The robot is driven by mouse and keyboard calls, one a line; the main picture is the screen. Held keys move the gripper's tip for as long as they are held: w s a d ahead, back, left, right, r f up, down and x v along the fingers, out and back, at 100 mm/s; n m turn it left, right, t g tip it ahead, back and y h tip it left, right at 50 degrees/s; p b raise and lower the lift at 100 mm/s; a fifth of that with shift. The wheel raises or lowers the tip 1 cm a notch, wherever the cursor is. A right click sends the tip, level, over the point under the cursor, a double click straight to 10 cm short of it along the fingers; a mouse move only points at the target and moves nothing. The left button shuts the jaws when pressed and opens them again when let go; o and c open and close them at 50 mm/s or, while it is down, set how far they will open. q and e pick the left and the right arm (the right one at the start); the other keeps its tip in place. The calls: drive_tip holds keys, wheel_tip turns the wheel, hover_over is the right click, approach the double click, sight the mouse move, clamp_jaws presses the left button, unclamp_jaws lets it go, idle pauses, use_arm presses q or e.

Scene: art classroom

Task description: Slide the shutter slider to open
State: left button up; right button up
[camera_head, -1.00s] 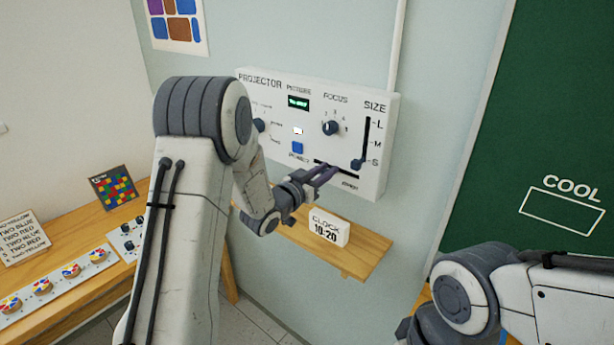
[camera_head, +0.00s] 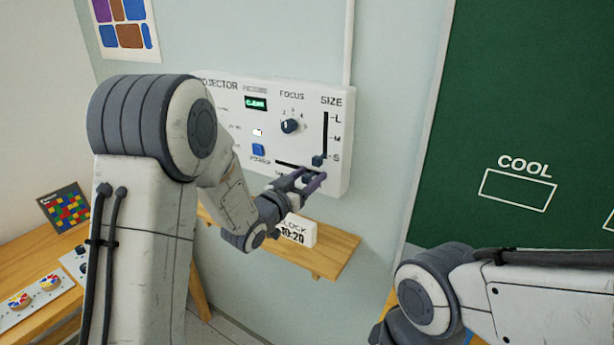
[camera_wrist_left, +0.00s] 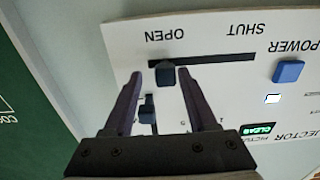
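The white projector panel (camera_head: 222,110) is on the wall, with a shutter slot low on its right side. The dark shutter slider knob (camera_head: 307,178) is at the right part of the slot. In the left wrist view, which is upside down, the knob (camera_wrist_left: 166,76) sits by the OPEN label, away from SHUT. My left gripper (camera_head: 300,181) is open around the knob; the wrist view shows a gap between the knob and each finger (camera_wrist_left: 160,82). My right arm shows at lower right, but its gripper is out of view.
The size slider (camera_head: 318,160), focus dial (camera_head: 290,126) and blue power button (camera_head: 258,149) are close by. The green display (camera_head: 256,104) appears to read CLEAR. A green chalkboard (camera_head: 520,90) is at right.

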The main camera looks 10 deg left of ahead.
use_arm(q)
drive_tip(key=shift+w+f, duration=0.1)
drive_tip(key=shift+s+a+b, duration=0.25)
drive_tip(key=shift+s+b, duration=0.05)
drive_tip(key=shift+s, duration=0.15)
drive_tip(key=b+v, duration=0.6)
drive_tip(key=v, duration=0.3)
drive_tip(key=shift+s, duration=0.2)
